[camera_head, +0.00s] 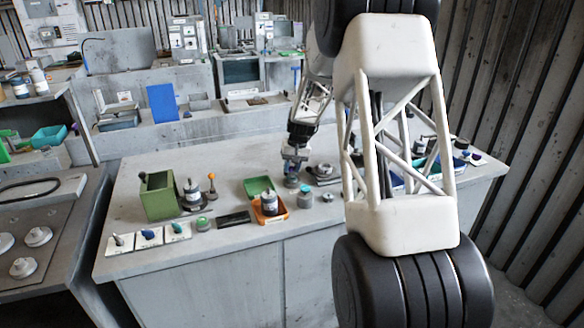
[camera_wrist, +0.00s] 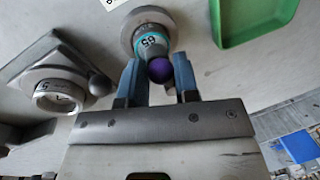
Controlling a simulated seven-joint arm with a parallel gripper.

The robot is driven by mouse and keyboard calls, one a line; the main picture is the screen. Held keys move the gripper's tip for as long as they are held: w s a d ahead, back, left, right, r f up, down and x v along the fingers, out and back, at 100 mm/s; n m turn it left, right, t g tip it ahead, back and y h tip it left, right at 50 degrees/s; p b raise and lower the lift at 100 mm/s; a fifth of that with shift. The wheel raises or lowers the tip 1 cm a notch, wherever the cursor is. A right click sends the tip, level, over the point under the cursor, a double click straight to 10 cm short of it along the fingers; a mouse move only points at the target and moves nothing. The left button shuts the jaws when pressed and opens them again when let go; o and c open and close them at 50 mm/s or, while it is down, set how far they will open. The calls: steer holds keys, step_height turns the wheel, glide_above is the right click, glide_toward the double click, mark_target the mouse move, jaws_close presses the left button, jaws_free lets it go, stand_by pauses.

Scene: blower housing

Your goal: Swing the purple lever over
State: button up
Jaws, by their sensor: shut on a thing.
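The purple lever shows in the wrist view as a round purple knob (camera_wrist: 160,70) at the end of a short grey stem with a teal band and printed digits. It stands on a round grey base (camera_wrist: 147,22). My gripper (camera_wrist: 157,72) has its two blue-grey fingers on either side of the knob and is shut on it. In the head view my gripper (camera_head: 292,166) points down at the bench, just above a small round base (camera_head: 291,182). The knob is hidden there by the fingers. I cannot tell how far the lever leans.
A dial on an angular plate (camera_wrist: 55,92) is left of the lever in the wrist view, and a green tray (camera_wrist: 250,18) is right. On the bench (camera_head: 145,262) stand a green box (camera_head: 158,198), an orange tray (camera_head: 270,218) and a teal-topped jar (camera_head: 305,192).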

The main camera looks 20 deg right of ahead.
steer(key=shift+a, duration=0.1)
steer(key=a+m, duration=0.1)
steer(key=m, duration=0.1)
steer(key=a+m, duration=0.1)
steer(key=m, duration=0.1)
steer(key=shift+w+t, duration=0.15)
steer(key=shift+t, duration=0.25)
steer(key=a+m, duration=0.1)
steer(key=m, duration=0.1)
steer(key=w+m+h, duration=0.1)
steer(key=m, duration=0.1)
steer(key=shift+a+t, duration=0.3)
steer(key=shift+a, duration=0.05)
steer(key=m, duration=0.1)
steer(key=w+a+m, duration=0.1)
steer(key=m, duration=0.1)
steer(key=w+m, duration=0.1)
steer(key=m, duration=0.1)
steer(key=shift+a+h, duration=0.2)
steer(key=shift+h, duration=0.2)
steer(key=shift+w+a+m, duration=0.2)
steer(key=shift+w+m, duration=0.3)
steer(key=shift+m, duration=0.7)
steer(key=shift+w+m+h, duration=0.4)
steer(key=shift+w+m, duration=0.2)
steer(key=shift+m, duration=0.6)
steer(key=shift+r, duration=0.1)
steer(key=o, duration=0.9)
